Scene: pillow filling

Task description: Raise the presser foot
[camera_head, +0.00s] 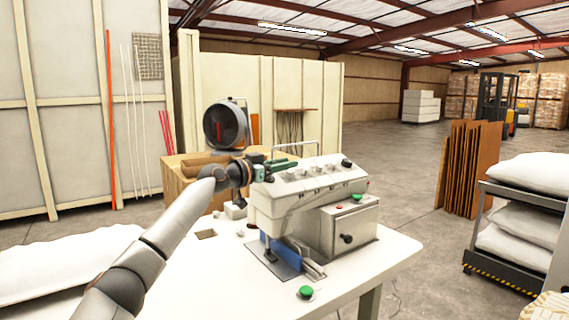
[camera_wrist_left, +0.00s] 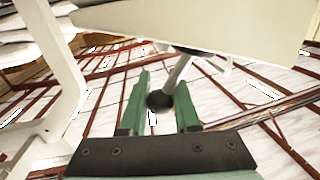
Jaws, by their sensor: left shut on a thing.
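The white sewing machine (camera_head: 300,188) stands on the white table. Its presser foot area (camera_head: 268,250) is low on the near left side, above a dark plate; it is too small to tell its height. My left gripper (camera_head: 285,164), with green fingers, is at the upper left of the machine head. In the left wrist view its fingers (camera_wrist_left: 160,108) are shut on a dark round knob (camera_wrist_left: 160,101) at the end of a grey lever (camera_wrist_left: 177,72) coming from the machine body (camera_wrist_left: 200,22). In the head view the knob is hidden. My right gripper is not in view.
The white table (camera_head: 225,275) holds a control box (camera_head: 349,229) and a green button (camera_head: 305,292). A white pillow (camera_head: 60,262) lies at the left. A cardboard box (camera_head: 185,172) and round fan-like object (camera_head: 226,125) are behind. A pillow cart (camera_head: 510,258) stands right.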

